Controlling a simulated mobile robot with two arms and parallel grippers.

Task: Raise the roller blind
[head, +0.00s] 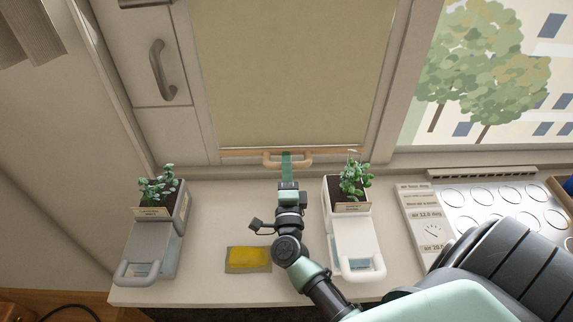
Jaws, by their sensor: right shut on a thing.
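The beige roller blind (290,70) hangs down over the window, with its wooden bottom bar (235,153) near the counter. A light wooden pull handle (302,160) sits at the middle of the bar. My right gripper (287,160) reaches up from below and is shut on the handle, its fingers covering part of it. My left gripper is not in the head view.
A grey planter (181,212) stands on the left of the counter, and a white planter (350,228) stands close to the right of my right arm. A yellow sponge (248,258) lies left of the arm. A panel with dials (424,217) and a ringed tray (490,207) are at right.

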